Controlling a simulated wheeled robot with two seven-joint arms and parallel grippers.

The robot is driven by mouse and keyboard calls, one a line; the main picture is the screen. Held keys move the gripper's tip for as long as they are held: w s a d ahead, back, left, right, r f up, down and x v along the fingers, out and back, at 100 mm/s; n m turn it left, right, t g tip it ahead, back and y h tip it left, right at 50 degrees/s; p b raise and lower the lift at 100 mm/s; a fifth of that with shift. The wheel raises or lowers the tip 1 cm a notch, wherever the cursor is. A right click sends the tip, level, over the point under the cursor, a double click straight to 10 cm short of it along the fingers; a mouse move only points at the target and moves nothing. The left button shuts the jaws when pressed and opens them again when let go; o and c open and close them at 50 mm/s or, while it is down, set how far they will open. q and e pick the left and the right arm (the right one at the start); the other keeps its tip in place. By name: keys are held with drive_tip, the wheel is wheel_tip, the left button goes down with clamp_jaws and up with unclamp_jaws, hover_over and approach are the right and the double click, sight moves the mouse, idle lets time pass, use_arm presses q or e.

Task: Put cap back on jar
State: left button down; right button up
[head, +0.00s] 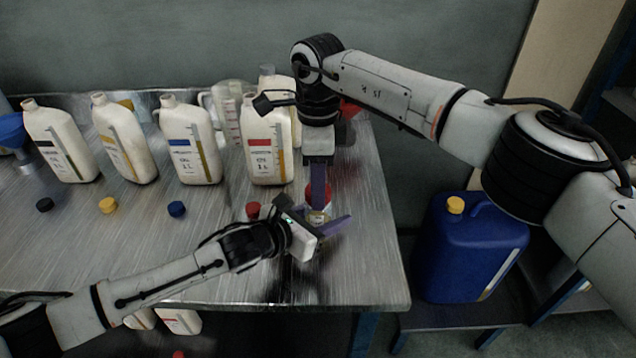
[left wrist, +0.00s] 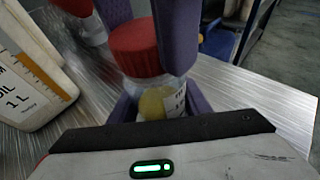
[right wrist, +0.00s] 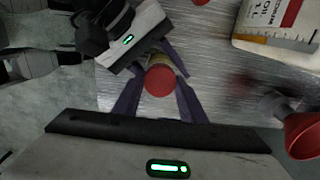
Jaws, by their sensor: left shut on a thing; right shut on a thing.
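The small clear jar (head: 318,216) with yellowish liquid stands near the table's right end. Its red cap (left wrist: 138,47) is on the jar's mouth in the left wrist view; how tightly it sits I cannot tell. My left gripper (head: 322,222) is shut around the jar's body (left wrist: 158,101) from the side, low down. My right gripper (head: 318,188) points down from above and is shut on the red cap, which shows between its fingers in the right wrist view (right wrist: 160,81). The fingers hide part of the cap and jar.
Several white oil bottles (head: 190,140) stand along the back. Loose black (head: 45,204), yellow (head: 107,205), blue (head: 177,209) and red (head: 253,209) caps lie before them. A red funnel (right wrist: 303,135) is near my right gripper. A blue canister (head: 465,245) stands right of the table.

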drive_tip(key=m, duration=0.8)
drive_tip(key=o, duration=1.2)
drive_tip(key=shift+c, duration=0.2)
drive_tip(key=shift+r, duration=2.25)
drive_tip(key=shift+r, duration=0.1)
drive_tip(key=shift+c, duration=0.3)
